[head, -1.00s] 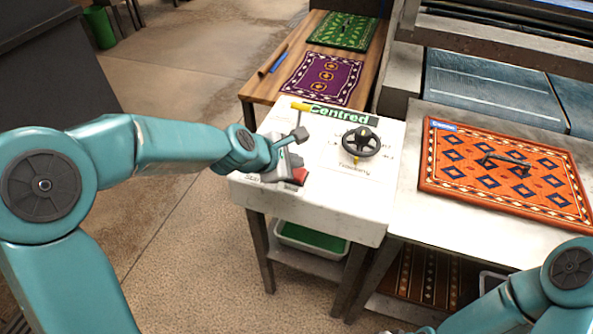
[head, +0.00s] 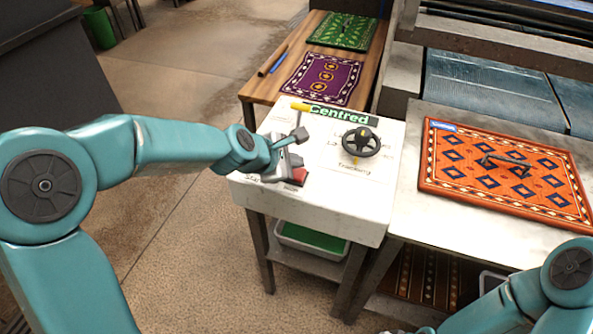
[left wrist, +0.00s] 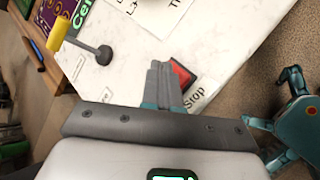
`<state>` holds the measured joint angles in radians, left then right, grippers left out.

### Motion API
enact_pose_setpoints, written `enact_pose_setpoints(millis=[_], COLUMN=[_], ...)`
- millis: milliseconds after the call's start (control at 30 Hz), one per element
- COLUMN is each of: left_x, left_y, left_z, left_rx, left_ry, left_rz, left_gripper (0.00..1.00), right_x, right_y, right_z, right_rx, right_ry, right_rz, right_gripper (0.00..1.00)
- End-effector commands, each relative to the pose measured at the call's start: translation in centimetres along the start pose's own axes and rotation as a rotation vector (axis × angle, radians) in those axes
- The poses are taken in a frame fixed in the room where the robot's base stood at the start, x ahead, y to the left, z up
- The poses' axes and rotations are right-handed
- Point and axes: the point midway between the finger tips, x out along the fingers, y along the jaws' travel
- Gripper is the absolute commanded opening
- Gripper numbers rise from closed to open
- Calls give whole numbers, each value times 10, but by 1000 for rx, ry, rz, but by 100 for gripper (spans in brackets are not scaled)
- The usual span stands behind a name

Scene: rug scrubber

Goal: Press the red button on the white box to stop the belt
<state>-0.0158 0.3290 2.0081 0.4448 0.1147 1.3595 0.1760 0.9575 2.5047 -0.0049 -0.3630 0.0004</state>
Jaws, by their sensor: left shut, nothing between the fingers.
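The white box (head: 325,201) stands on dark legs in the middle of the head view. The red button (head: 299,175) is on its near left part and is partly hidden by my left gripper (head: 291,173). In the left wrist view the red button (left wrist: 182,77) shows beside the shut fingers (left wrist: 165,85), next to the word "Stop". The fingers are shut and empty. They overlap the button's edge in the picture; I cannot tell whether they touch it. Only part of my right arm shows at the lower right of the head view, and its gripper is out of sight.
A yellow-handled lever (head: 299,116) and a black handwheel (head: 361,142) stand on the box behind my left gripper. A green "Centred" sign (head: 339,113) is at its back. An orange rug (head: 505,177) lies on the table to the right. A blue belt (head: 492,92) runs behind it.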

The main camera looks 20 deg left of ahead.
Motion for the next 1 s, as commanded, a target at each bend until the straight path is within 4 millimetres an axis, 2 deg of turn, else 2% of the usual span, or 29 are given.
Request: enact_pose_setpoints(millis=[1000], left_x=[7], left_y=[-6], left_z=[-5], left_rx=[0], left_ry=[0], left_rz=[0], left_gripper=[0], right_x=[9], right_y=[3], right_z=[0], right_rx=[0], right_ry=[0], right_rz=[0], right_gripper=[43])
